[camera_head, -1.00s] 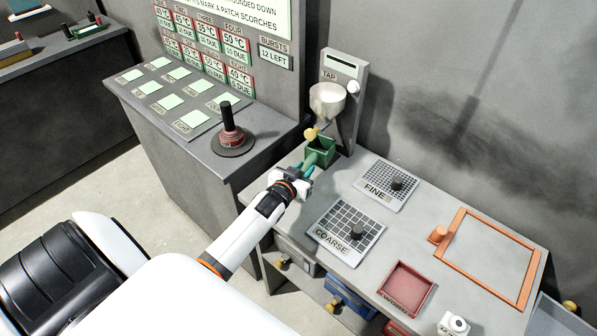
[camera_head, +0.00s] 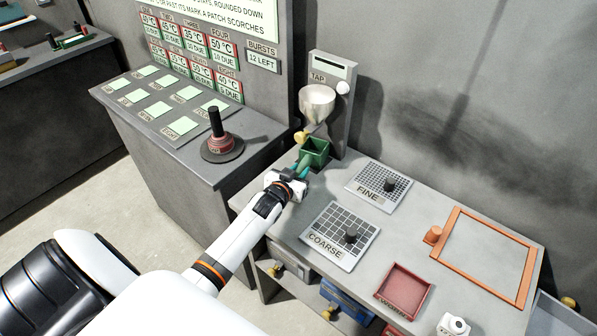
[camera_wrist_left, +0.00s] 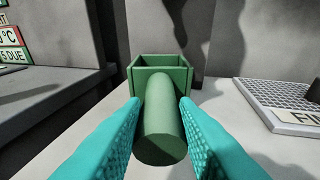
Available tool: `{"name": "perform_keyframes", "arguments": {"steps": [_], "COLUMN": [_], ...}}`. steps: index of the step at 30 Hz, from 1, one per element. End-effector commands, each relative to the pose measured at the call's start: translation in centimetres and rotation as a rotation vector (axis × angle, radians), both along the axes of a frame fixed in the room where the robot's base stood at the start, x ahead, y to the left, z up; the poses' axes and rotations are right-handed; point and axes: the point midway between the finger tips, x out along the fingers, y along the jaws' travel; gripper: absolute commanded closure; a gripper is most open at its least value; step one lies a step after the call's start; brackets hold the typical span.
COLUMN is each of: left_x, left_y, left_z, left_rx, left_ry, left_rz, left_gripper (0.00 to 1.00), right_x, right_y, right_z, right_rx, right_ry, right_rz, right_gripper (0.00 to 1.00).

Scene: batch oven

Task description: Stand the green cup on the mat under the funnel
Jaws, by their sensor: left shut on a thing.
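The green cup (camera_head: 316,150) is a square open box with a round handle. It is upright below the funnel (camera_head: 317,102) at the tap, near the back of the bench. My left gripper (camera_head: 299,171) is shut on the cup's handle. In the left wrist view the green cup (camera_wrist_left: 160,75) is straight ahead, its handle between the teal fingers (camera_wrist_left: 160,130). The mat is not visible; the cup and gripper may hide it. I cannot tell whether the cup touches the surface. My right gripper is not in view.
A coarse sieve (camera_head: 328,222) and a fine sieve (camera_head: 366,190) lie to the right of the cup. A red tray (camera_head: 404,291) and an orange frame (camera_head: 447,227) are farther right. The burner-like knob stand (camera_head: 222,148) is on the left console. The tap column (camera_head: 341,120) stands behind the cup.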

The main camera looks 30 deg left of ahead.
Motion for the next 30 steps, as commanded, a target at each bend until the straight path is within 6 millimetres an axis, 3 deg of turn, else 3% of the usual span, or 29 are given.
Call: {"name": "perform_keyframes", "arguments": {"steps": [12, 13, 17, 26, 30], "left_x": [0.0, 0.0, 0.0, -0.1, -1.1], "left_y": [0.0, 0.0, 0.0, 0.0, -0.2], "left_z": [-0.6, -0.5, -0.5, -0.6, -0.4], "left_rx": [0.000, 0.000, 0.000, 0.000, 0.000], "left_ry": [-0.001, -0.001, -0.001, 0.001, 0.002], "left_rz": [0.000, 0.000, 0.000, 0.000, 0.000], "left_gripper": [1.00, 0.69, 0.48, 0.48, 0.48], "right_x": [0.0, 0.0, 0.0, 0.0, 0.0], "right_y": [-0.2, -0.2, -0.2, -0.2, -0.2], "right_z": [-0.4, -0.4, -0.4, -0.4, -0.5], "right_rx": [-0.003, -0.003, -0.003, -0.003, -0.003], "right_ry": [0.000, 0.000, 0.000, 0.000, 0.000], "right_rz": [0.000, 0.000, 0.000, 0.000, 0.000], "right_gripper": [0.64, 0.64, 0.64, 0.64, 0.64]}}
